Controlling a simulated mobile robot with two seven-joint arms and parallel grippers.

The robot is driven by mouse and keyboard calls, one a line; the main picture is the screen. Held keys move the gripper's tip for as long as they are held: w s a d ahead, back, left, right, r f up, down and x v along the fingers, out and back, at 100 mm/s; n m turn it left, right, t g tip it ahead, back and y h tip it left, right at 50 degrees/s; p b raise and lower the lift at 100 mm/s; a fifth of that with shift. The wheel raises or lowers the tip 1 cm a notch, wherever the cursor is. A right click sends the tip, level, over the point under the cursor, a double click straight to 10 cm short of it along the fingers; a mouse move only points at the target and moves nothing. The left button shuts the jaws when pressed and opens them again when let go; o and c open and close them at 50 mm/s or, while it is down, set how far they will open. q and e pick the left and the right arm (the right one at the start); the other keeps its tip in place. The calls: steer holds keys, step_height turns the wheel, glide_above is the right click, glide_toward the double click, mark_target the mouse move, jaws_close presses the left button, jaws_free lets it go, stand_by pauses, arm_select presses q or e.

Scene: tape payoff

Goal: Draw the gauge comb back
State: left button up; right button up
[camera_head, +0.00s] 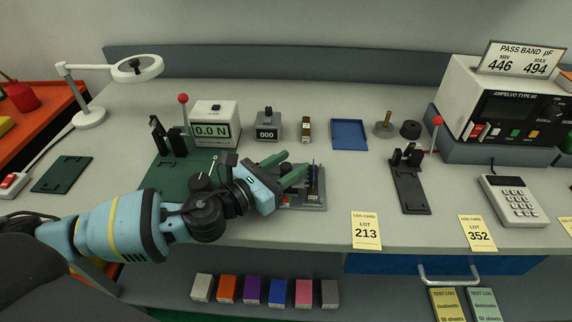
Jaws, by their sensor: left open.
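My left gripper (295,162) reaches in from the left over the middle of the bench. Its two green fingers are apart, with nothing seen between them. Just right of the fingers stands a small grey fixture (314,205) with thin dark upright parts (315,180), which may be the gauge comb. The gripper hides the fixture's left and back portions. I cannot tell whether a finger touches it. My right gripper is not in view.
Behind the gripper are a force readout (215,128) showing 0.0 N, a counter (267,130) and a blue tray (349,135). A black lever stand (409,185) is to the right. A LOT 213 card (366,230) hangs at the front edge. Bench between fixture and stand is clear.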

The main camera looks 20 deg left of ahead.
arm_select(q)
steer(key=shift+c, duration=0.2)
jaws_close()
steer(key=shift+s+a, duration=0.15)
steer(key=shift+a, duration=0.45)
steer(key=shift+s+a, duration=0.15)
steer(key=shift+a, duration=0.45)
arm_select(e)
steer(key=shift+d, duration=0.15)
arm_select(q)
steer(key=shift+o, duration=0.2)
jaws_free()
steer(key=shift+s+a, duration=0.1)
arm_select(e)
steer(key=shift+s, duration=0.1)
arm_select(q)
steer(key=b+v, duration=0.1)
steer(key=v, duration=0.6)
steer(key=shift+f, duration=0.1)
steer(key=shift+s+a+b, duration=0.2)
steer(key=shift+s+b, duration=0.15)
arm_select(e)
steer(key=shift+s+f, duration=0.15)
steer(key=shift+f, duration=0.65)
